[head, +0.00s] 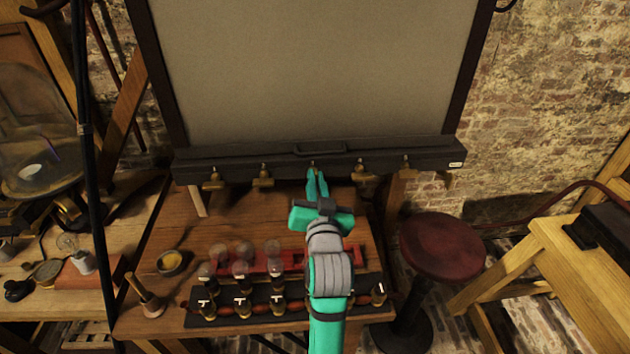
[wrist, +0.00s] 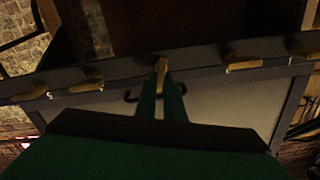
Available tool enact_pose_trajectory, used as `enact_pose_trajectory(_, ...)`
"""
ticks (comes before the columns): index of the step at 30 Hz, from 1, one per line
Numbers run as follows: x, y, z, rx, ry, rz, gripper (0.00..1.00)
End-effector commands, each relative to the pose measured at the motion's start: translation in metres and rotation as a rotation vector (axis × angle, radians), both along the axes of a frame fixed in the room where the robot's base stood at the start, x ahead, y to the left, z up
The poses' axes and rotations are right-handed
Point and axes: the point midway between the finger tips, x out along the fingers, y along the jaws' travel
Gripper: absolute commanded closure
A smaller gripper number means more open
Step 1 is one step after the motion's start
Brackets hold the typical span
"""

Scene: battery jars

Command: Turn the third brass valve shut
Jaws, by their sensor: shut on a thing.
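Several brass valves hang in a row along the dark rail under the big grey panel. The third brass valve (head: 313,168) is the middle one in the head view, partly hidden by my fingers. My gripper (head: 316,180) is shut on it from the front. In the wrist view its brass handle (wrist: 162,68) stands between my green fingertips (wrist: 161,88), pointing along the fingers. The neighbouring handles, the second (head: 263,181) and the fourth (head: 362,178), are clear of my gripper. In the wrist view the other handles lie roughly along the rail, unlike the held one.
Below my arm, a wooden bench (head: 160,235) carries glass bulbs, a red rack (head: 290,262) and a dark tray with several brass-topped pieces. A small bowl (head: 171,262) stands at left. A red-topped stool (head: 442,246) stands right of the bench.

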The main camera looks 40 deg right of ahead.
Motion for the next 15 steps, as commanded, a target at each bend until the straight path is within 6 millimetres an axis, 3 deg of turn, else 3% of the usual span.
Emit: enact_pose_trajectory(15, -0.0037, -0.0047, -0.0030, 0.419, -0.258, -0.001, 1.00)
